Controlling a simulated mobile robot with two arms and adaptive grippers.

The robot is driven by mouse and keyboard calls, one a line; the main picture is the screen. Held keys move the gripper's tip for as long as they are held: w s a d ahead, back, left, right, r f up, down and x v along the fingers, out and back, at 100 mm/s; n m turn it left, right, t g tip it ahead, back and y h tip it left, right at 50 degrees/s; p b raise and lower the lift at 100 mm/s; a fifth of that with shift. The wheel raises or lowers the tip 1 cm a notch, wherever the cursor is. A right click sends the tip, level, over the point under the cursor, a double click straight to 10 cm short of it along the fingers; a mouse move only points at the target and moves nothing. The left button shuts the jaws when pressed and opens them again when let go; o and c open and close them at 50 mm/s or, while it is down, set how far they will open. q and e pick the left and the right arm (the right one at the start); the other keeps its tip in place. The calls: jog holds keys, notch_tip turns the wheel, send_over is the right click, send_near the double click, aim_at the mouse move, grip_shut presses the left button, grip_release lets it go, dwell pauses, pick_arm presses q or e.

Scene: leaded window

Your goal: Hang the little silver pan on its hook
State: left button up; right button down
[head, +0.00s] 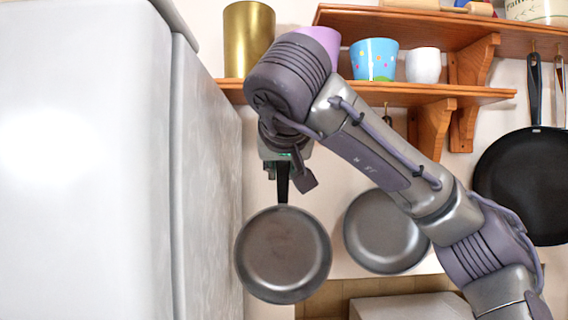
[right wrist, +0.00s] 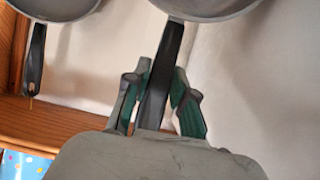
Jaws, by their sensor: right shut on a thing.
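A small silver pan (head: 283,257) with a black handle hangs downward from my right gripper (head: 284,170), below the left end of the lower shelf. The gripper is shut on the black handle (right wrist: 160,75), and in the right wrist view (right wrist: 160,98) the fingers sit on both sides of it. The pan's silver bottom edge also shows at the top of that view (right wrist: 210,7). The gripper and wrist hide the handle's upper end and any hook there, so I cannot tell whether it touches a hook. My left gripper is not in view.
Another silver pan (head: 375,235) hangs close to the right, partly behind my right arm. A black pan (head: 520,180) hangs farther right. The lower wooden shelf (head: 455,94) bears cups and a gold canister (head: 247,40). A white fridge (head: 85,160) stands close on the left.

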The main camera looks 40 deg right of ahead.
jog(key=shift+w+d+r, duration=0.1)
jog(key=shift+d+r, duration=0.1)
jog(key=shift+w+d+r+p, duration=0.1)
jog(key=shift+d+p, duration=0.05)
jog(key=shift+p, duration=0.2)
jog(key=shift+w+d+r+p, duration=0.1)
jog(key=shift+w+d+p, duration=0.15)
jog(key=shift+w+p, duration=0.2)
jog(key=shift+w+d+p, duration=0.25)
jog(key=shift+w+p, duration=0.05)
jog(key=shift+w, duration=0.2)
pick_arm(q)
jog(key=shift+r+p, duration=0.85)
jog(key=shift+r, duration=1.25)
pick_arm(e)
jog(key=w+d, duration=0.6)
jog(key=w, duration=0.4)
jog(key=shift+d, duration=0.35)
jog(key=shift+r, duration=0.1)
